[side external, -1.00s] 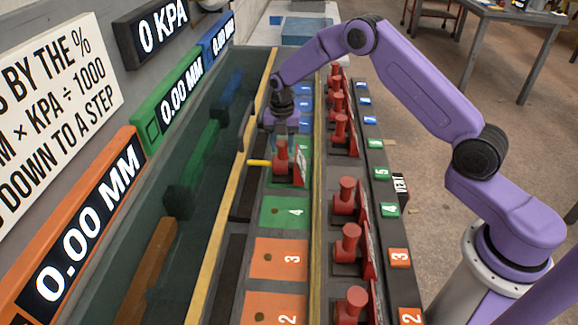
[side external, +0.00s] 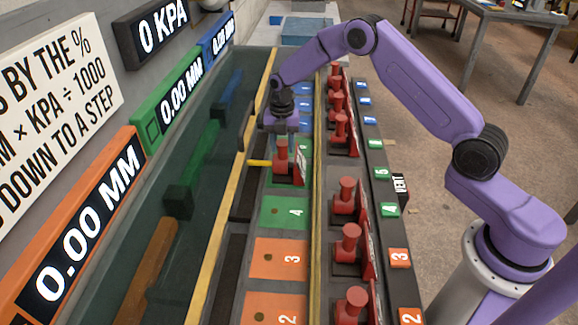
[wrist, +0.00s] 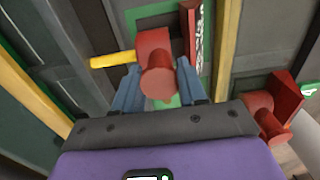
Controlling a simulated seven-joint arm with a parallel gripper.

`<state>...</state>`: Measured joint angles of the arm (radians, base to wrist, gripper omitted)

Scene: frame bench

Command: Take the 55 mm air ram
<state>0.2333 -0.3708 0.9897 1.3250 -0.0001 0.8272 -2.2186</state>
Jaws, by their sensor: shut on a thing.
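A red air ram (side external: 281,158) with a yellow rod pointing left is at the green part of the bench strip, just beyond the pad marked 4. A red plate with a white label stands on its right. My gripper (side external: 282,132) is above the ram and shut on it. In the wrist view the ram's round red knob (wrist: 158,82) sits between the two blue-grey fingers of my gripper (wrist: 157,92). The label lettering is too small to read, so I cannot tell the ram's size. Whether it is clear of the pad is hard to tell.
Several other red rams stand in a row to the right, including one beside the green pad 4 (side external: 346,195). Orange pads lie nearer, blue ones farther. A yellow rail (side external: 232,195) runs along the left. The wall displays read 0 KPA (side external: 160,34) and 0.00 MM (side external: 85,225).

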